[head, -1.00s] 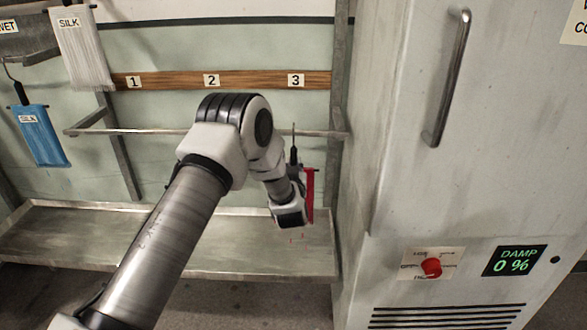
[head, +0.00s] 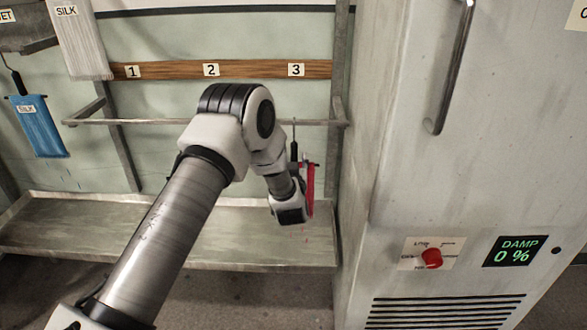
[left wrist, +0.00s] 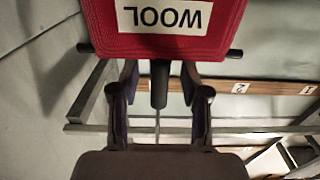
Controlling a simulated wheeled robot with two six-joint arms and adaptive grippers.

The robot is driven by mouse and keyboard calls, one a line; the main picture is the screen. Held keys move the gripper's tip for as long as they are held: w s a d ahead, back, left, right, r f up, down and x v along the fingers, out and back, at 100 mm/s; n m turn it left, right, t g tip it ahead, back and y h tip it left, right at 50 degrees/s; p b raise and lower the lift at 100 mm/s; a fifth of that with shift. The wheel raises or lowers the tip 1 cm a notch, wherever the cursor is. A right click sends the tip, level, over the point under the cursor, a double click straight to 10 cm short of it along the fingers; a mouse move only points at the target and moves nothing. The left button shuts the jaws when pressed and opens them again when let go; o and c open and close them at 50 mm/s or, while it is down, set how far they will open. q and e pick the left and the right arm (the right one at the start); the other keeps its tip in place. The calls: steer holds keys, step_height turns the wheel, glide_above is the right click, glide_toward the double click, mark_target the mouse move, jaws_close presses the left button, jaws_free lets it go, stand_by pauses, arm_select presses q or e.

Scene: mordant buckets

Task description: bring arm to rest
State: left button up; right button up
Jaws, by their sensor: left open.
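My left arm reaches from the lower left to the drip rail (head: 200,122). My left gripper (head: 291,214) is at the rail's right end, below label 3. It is open. A red skein (head: 311,189) hangs there from a black holder (head: 294,152), partly hidden by the gripper, with red drips below. In the left wrist view the red skein (left wrist: 160,45) shows its upside-down WOOL label. The black stem (left wrist: 158,82) of its holder lies between the parted fingers of the gripper (left wrist: 159,100), with gaps on both sides. My right gripper is not in view.
A grey cabinet (head: 385,190) with a handle, red knob (head: 432,258) and DAMP 0 % display (head: 515,251) stands close right of the gripper. A metal tray (head: 90,235) lies below the rail. White (head: 80,40) and blue (head: 41,128) silk skeins hang at left.

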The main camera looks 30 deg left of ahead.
arm_select(q)
steer(key=v, duration=1.1)
steer(key=s+d+f+m+g+h, duration=0.2)
steer(key=s+d+f+g+h, duration=0.2)
steer(key=s+f, duration=0.75)
steer(key=s+d+f+m+g+h, duration=0.35)
steer(key=s+f, duration=0.45)
steer(key=f, duration=0.6)
steer(key=s+d+f+g+h, duration=0.1)
steer(key=s+d+g, duration=0.25)
steer(key=s, duration=0.45)
steer(key=s+d+f+g+h, duration=0.15)
steer(key=s+g, duration=0.25)
steer(key=s, duration=0.5)
step_height(320, 180, up, 12)
steer(key=p, duration=1.2)
steer(key=shift+w+d, duration=0.2)
steer(key=shift+d, duration=0.1)
steer(key=shift+m, duration=0.25)
